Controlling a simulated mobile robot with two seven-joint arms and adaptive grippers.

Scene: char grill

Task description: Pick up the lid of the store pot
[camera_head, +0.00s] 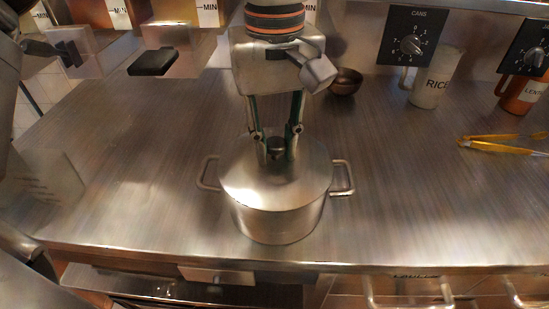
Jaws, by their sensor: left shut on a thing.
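The store pot (278,222) is a wide metal pot with a loop handle on each side. It stands upright on the steel counter near its front edge. Its shiny metal lid (250,186) lies level on top, and I see no clear gap between lid and pot. My left gripper (277,150) points down from above, with its two fingers shut on the dark knob (277,143) at the lid's middle. The fingers partly hide the knob. My right gripper is not in view.
A small metal bowl (346,82) stands behind the pot. A mug marked RICE (436,80), an orange mug (523,93) and yellow-handled tongs (497,146) are at the right.

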